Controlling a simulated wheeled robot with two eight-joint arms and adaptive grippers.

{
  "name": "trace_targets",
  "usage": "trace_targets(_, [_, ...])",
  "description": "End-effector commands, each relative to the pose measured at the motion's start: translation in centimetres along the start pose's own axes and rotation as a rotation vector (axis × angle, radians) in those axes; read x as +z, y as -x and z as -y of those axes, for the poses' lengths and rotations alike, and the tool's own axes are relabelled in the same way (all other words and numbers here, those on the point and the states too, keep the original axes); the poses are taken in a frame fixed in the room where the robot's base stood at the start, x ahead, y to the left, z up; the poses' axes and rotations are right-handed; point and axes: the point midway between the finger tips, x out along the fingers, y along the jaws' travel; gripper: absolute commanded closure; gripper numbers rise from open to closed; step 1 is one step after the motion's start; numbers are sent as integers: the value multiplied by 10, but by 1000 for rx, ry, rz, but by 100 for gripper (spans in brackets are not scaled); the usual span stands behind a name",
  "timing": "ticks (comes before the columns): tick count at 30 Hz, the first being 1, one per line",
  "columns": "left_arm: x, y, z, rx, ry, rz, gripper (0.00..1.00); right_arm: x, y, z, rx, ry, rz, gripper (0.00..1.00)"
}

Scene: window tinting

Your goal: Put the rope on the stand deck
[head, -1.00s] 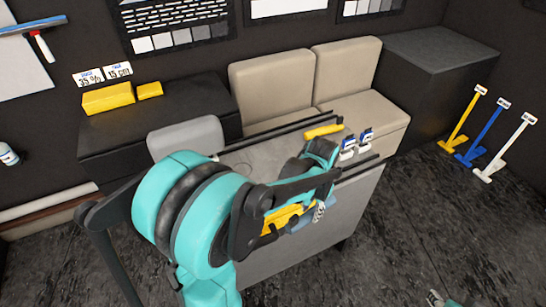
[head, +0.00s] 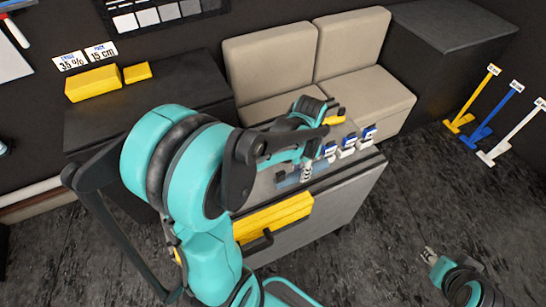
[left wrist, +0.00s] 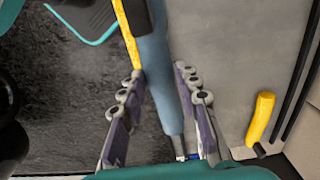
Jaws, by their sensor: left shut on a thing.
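My left gripper (left wrist: 160,100) is closed around a slim blue-grey, rope-like piece (left wrist: 155,60), which I take to be the rope. I cannot tell whether the rope touches the deck. My right gripper (head: 430,256) is low at right, over the floor.
A yellow-handled tool (left wrist: 262,118) and several small white-and-blue items (head: 347,148) lie on the deck. A yellow front with a black handle (head: 275,215) is on the stand's near side. A beige sofa (head: 345,95) stands behind.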

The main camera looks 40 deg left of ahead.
Motion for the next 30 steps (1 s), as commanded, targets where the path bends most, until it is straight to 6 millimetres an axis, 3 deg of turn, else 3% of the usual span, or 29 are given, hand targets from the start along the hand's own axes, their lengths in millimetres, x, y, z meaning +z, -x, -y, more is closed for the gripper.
trace_targets(9, [14,-47,74,0,6,0,100,13,-18,0,0,0,0,61])
trace_targets(13, [18,-59,94,0,3,0,100,15,-21,0,0,0,0,61])
trace_targets(20, [20,-70,104,0,0,0,100,17,-24,0,0,0,0,61])
trace_targets(27, [19,-104,104,0,0,0,100,25,-34,0,0,0,0,61])
trace_targets(30, [20,-104,104,0,0,0,100,24,-34,0,0,0,0,61])
